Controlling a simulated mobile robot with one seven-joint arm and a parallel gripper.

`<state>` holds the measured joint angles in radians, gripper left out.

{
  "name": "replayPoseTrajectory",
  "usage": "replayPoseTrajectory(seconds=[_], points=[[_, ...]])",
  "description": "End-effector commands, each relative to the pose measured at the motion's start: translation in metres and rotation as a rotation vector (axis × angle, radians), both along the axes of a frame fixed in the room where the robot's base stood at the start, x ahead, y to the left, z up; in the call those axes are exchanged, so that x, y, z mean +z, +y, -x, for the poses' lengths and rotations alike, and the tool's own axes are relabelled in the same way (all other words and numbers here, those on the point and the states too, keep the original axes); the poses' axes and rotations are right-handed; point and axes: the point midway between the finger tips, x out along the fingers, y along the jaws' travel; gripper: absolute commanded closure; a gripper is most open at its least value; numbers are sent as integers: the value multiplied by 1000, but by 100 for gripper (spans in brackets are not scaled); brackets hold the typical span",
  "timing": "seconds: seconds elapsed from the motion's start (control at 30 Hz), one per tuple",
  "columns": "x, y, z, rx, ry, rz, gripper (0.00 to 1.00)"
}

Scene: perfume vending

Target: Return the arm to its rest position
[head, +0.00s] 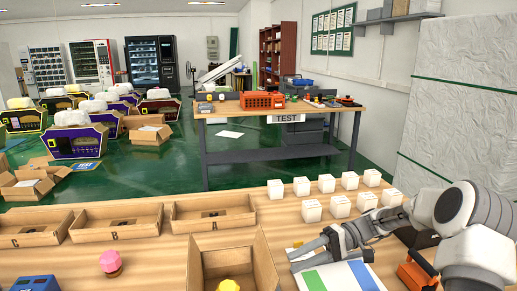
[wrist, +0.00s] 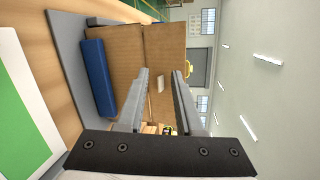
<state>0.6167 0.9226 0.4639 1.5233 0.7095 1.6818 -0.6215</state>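My arm (head: 455,210) reaches in from the right of the head view, bent low over the wooden table. My gripper (head: 310,255) points left, above the table beside an open box (head: 265,255). In the wrist view my gripper (wrist: 160,72) has its two fingers apart, with a gap between them and nothing held. How far the fingers are above the table is hard to tell.
Several white cubes (head: 312,211) stand in rows behind my gripper. A white, green and blue sheet (head: 345,275) lies under it. An orange item (head: 415,272) is near my arm. Open trays (head: 125,221) line the table's left. A pink-topped item (head: 110,262) stands front left.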

Motion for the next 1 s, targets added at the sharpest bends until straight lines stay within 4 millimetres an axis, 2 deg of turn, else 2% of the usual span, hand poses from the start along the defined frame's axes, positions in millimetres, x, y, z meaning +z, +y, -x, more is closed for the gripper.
replayPoseTrajectory(seconds=[0.03,0.23,0.47,0.7,1.0], points=[[13,7,8,19,-8,73,65],[35,20,34,53,-30,319,65],[62,24,63,55,-85,566,65],[97,19,99,10,-190,837,65],[141,2,145,-115,-369,1103,65]])
